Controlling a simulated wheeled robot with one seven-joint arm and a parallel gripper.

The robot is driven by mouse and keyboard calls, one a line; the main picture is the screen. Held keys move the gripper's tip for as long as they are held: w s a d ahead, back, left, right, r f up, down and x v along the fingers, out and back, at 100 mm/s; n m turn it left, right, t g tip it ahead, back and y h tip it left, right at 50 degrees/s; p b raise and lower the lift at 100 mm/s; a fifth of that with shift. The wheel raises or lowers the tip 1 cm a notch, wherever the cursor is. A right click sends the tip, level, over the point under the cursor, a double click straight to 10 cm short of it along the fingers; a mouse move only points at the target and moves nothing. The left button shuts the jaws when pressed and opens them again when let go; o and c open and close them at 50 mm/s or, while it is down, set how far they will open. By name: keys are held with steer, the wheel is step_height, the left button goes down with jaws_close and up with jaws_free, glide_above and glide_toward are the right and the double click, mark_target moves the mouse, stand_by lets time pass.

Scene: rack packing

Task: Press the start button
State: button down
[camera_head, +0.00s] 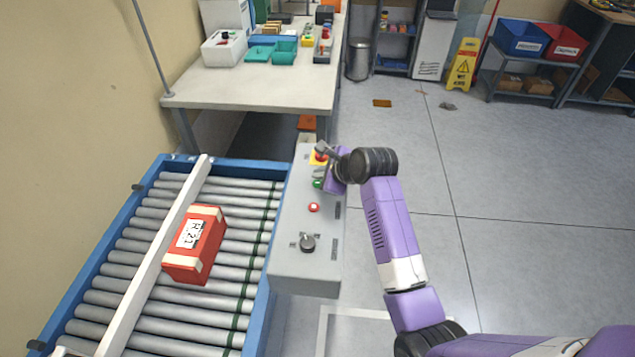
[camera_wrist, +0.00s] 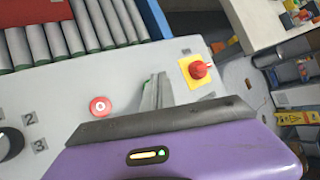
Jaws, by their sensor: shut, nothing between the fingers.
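The grey control panel (camera_head: 290,262) stands along the right side of the roller conveyor. A green button (camera_head: 318,183) sits on it between a red button (camera_head: 314,207) and a red emergency stop on a yellow plate (camera_head: 318,157). My gripper (camera_head: 322,170) is over the panel at the green button, its purple body partly covering that area. In the wrist view my shut, empty fingers (camera_wrist: 158,90) stand between the red button (camera_wrist: 100,107) and the emergency stop (camera_wrist: 198,69). They hide most of the green button there; I cannot tell whether they touch it.
A rotary knob (camera_head: 307,243) is at the panel's near end. A red box labelled R21 (camera_head: 206,237) lies on the rollers (camera_head: 120,273) beside a white guide bar (camera_head: 150,262). A table (camera_head: 260,90) with bins stands behind. Open floor (camera_head: 530,210) lies to the right.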

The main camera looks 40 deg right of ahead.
steer(key=shift+f, duration=0.15)
steer(key=shift+f, duration=0.25)
steer(key=shift+f, duration=0.45)
stand_by(1.1)
steer(key=shift+r, duration=0.15)
steer(key=shift+r+p, duration=0.75)
steer(key=shift+p, duration=0.35)
step_height(320, 180, up, 5)
steer(key=p, duration=0.5)
steer(key=shift+f, duration=0.1)
